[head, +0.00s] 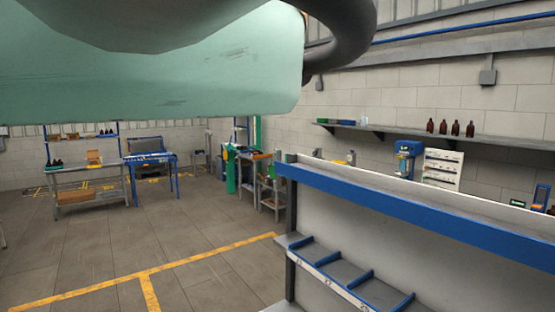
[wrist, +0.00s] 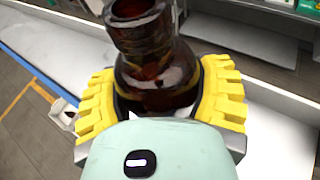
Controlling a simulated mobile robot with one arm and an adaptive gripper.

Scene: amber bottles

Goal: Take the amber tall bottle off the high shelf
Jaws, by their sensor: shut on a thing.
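The amber tall bottle (wrist: 150,45) is dark brown glass with an open round neck, and it fills the upper middle of the wrist view. My gripper (wrist: 160,98) has its two yellow ribbed fingers shut on the bottle's body, one on each side. The bottle's base is hidden, so I cannot tell whether it touches a surface. A high shelf with a blue edge (head: 400,207) and a pale top stands at the right of the head view. A pale surface with a blue edge (wrist: 45,65) also shows in the wrist view. The head view does not show my gripper.
Workbenches (head: 88,187) stand at the far left. The floor (head: 170,240) at left is open, with yellow lines.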

